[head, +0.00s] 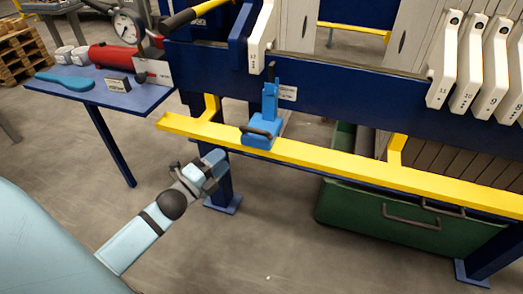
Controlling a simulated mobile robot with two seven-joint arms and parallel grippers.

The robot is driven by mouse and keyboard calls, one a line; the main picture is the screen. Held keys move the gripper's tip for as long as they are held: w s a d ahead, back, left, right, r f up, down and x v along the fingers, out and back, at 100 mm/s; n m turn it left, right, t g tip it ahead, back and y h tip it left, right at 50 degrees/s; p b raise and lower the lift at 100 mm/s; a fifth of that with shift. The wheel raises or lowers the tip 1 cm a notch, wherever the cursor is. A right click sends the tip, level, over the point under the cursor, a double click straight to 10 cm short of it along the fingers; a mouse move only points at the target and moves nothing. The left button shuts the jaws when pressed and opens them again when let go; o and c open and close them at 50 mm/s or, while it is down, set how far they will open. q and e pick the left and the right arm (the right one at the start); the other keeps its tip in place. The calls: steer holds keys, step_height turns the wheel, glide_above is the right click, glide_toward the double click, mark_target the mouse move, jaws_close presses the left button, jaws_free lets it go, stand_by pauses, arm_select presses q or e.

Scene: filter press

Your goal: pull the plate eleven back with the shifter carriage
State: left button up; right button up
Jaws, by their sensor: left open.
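The white plate eleven (442,62), marked 11, hangs at the right, in front of a row of similar plates. The blue shifter carriage (258,141) sits on the yellow rail (330,159), with an upright blue arm and a dark bar handle. The carriage is well to the left of plate eleven, apart from it. My left gripper (214,163) is open and empty, just below the rail and to the lower left of the carriage, not touching its handle. My right gripper is out of view.
Plate twelve (260,42) hangs at the left, with a gap before plate eleven. A blue side table (135,97) holds a red cylinder (112,55), a teal tool (64,81) and cups. A green bin (372,208) stands below the press. The floor in front is clear.

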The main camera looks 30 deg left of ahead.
mark_target(254, 130)
arm_select(q)
steer(key=x, duration=1.4)
steer(key=shift+s+b, duration=0.1)
steer(key=shift+b, duration=0.3)
jaws_close()
